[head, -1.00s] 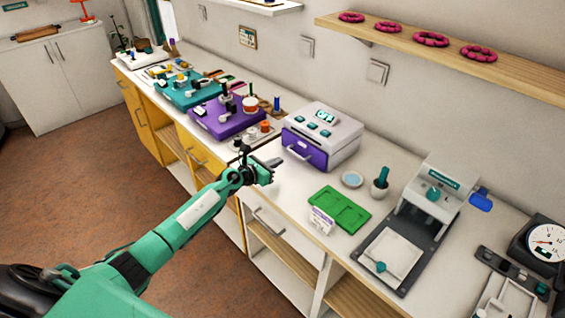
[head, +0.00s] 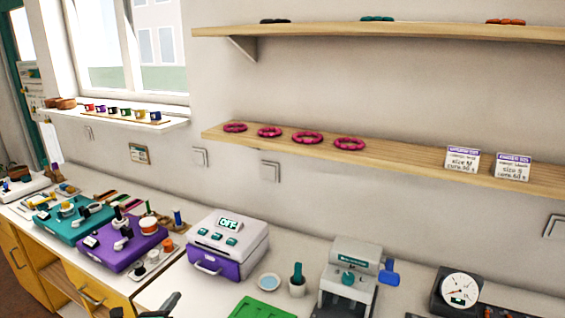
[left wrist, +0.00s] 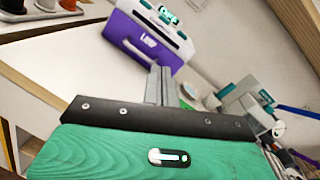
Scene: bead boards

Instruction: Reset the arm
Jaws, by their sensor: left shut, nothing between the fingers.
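My left gripper (head: 163,305) shows only in part at the bottom edge of the head view, in front of the white counter. In the left wrist view its grey fingers (left wrist: 161,86) are together with nothing between them. They point toward the purple and white machine (left wrist: 150,38), apart from it as far as I can tell. That machine (head: 228,246) stands on the counter in the head view, its display lit. My right gripper is not in view.
A purple board (head: 115,255) and a teal board (head: 68,224) stand at the left. A green mat (head: 262,308), a small dish (head: 269,282), a white press (head: 350,275) and a gauge (head: 458,290) lie rightward. A wooden shelf (head: 400,162) with pink rings hangs above.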

